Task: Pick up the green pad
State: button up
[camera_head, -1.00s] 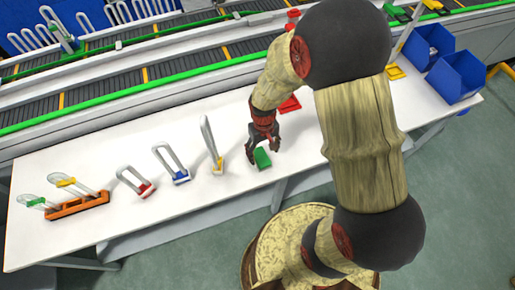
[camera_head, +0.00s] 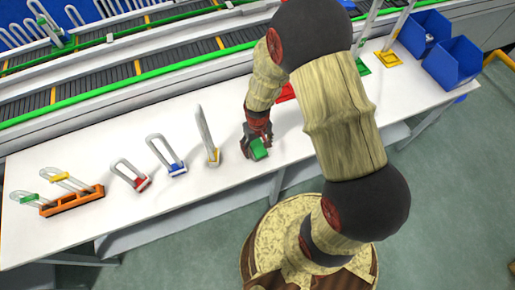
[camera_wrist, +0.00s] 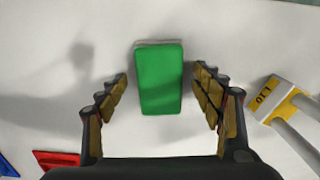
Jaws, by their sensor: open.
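The green pad (camera_head: 259,148) lies on the white table near its front edge. In the wrist view the green pad (camera_wrist: 160,78) is a rounded green rectangle, centred between the fingers. My gripper (camera_head: 257,137) is open just above and around the pad. In the wrist view my gripper (camera_wrist: 163,98) has one finger on each side of the pad, with a clear gap on both sides. Whether the fingertips touch the table cannot be told.
A yellow-based holder (camera_head: 213,156) stands close left of my gripper, with blue (camera_head: 178,169) and red (camera_head: 143,184) ones farther left. An orange rack (camera_head: 72,200) stands at far left. A red pad (camera_head: 286,92) lies behind. Blue bins (camera_head: 453,67) stand at right.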

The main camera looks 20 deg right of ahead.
jog(key=shift+c, duration=0.6)
jog(key=c, duration=1.1)
jog(key=shift+c, duration=0.2)
